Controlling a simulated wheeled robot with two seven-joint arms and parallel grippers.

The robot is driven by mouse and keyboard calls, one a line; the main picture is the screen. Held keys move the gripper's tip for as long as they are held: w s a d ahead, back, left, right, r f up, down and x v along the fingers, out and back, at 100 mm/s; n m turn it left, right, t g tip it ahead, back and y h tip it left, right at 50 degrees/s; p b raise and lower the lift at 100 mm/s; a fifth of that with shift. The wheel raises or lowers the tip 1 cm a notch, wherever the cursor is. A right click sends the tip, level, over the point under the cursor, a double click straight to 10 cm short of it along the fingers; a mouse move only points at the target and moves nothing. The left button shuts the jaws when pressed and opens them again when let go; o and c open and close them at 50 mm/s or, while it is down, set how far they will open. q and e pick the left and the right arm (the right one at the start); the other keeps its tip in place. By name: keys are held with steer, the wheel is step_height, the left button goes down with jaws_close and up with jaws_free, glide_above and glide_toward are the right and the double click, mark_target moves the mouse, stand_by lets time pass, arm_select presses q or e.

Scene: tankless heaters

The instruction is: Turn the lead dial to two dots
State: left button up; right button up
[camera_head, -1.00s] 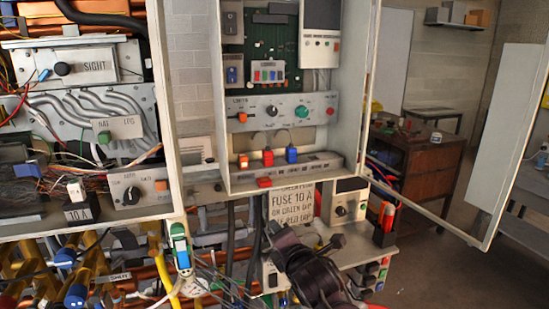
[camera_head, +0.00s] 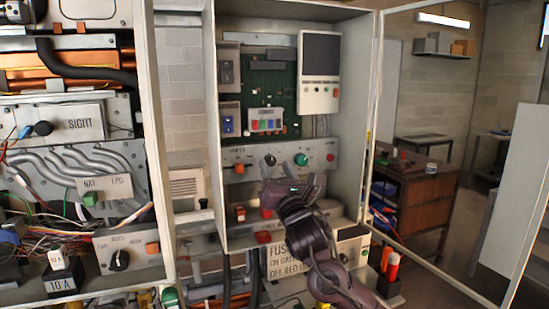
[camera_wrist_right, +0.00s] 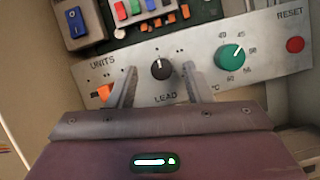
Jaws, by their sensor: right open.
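The lead dial (camera_wrist_right: 161,69) is a small black knob with a pale pointer mark near its top, above the word LEAD on a grey panel (camera_wrist_right: 216,86). Small dot marks around it are too fine to count surely. In the head view the dial (camera_head: 270,160) sits on the panel inside the open white cabinet. My right gripper (camera_head: 291,184) is open just below and in front of the panel. In the right wrist view its fingers (camera_wrist_right: 160,86) stand on either side of the dial; I cannot tell whether they touch it. My left gripper is out of view.
Right of the lead dial are a green temperature dial (camera_wrist_right: 231,60) and a red RESET button (camera_wrist_right: 295,44). An orange UNITS switch (camera_wrist_right: 104,92) is at left, partly behind a finger. The cabinet door (camera_head: 440,240) stands open to the right.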

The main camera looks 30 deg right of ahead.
steer(key=shift+w+d+r, duration=0.15)
steer(key=shift+w+d, duration=0.05)
steer(key=shift+w, duration=0.35)
steer(key=shift+w+d, duration=0.1)
steer(key=shift+w, duration=0.35)
steer(key=shift+s, duration=0.2)
steer(key=c, duration=1)
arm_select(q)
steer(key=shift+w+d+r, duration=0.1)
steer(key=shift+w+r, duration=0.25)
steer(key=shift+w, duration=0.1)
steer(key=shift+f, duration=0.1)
